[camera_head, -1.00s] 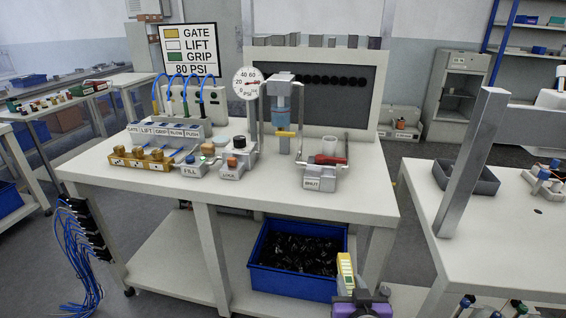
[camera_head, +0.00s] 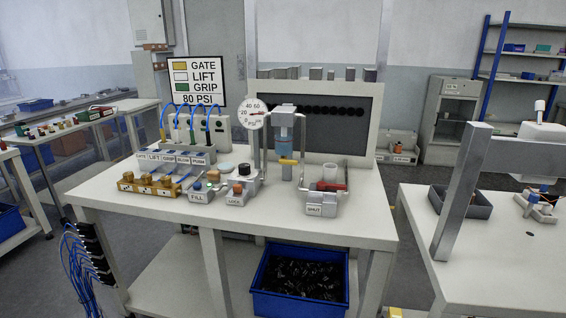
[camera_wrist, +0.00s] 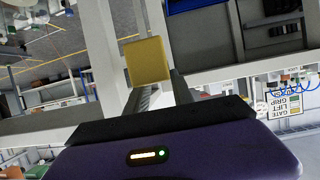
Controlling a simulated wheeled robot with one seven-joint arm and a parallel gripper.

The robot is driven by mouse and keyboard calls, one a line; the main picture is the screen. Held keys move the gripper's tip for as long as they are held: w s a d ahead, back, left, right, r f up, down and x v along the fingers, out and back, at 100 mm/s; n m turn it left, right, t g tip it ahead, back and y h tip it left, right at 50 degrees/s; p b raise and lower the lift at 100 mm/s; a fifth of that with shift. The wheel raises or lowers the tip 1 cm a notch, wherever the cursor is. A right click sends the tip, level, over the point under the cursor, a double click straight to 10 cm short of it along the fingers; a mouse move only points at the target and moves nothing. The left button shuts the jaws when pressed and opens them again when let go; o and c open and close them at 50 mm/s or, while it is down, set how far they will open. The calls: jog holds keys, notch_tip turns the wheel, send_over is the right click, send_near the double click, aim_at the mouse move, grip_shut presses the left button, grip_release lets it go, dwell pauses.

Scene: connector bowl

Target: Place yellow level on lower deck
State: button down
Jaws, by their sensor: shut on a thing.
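The yellow level (camera_wrist: 147,62) shows as a yellow block in the wrist view, between the fingers of my gripper (camera_wrist: 160,88), which is shut on it. In the head view only a small yellow piece (camera_head: 395,313), likely the level, shows at the bottom edge; my gripper is out of that frame. The lower deck (camera_head: 175,275) is the pale shelf under the main bench. The level is apart from any surface that I can make out.
A blue bin (camera_head: 256,302) of dark parts fills the right of the lower deck; the left part is bare. The bench legs (camera_head: 215,265) and top (camera_head: 150,210) border the opening. Blue hoses (camera_head: 75,255) hang at the left. Another table (camera_head: 415,230) stands at right.

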jog(key=s+a+f+n+y, duration=0.1)
jog(key=s+f, duration=0.8)
jog(key=shift+s+a+f+n+y, duration=0.15)
jog(key=shift+a+n+y, duration=0.2)
jog(key=shift+a, duration=0.5)
jog(key=shift+s+a+f+n+y, duration=0.15)
jog(key=shift+a+f+n+y, duration=0.2)
jog(key=shift+a, duration=0.5)
jog(key=shift+s+a+n+y, duration=0.2)
jog(key=shift+a+y, duration=0.2)
jog(key=shift+a, duration=0.45)
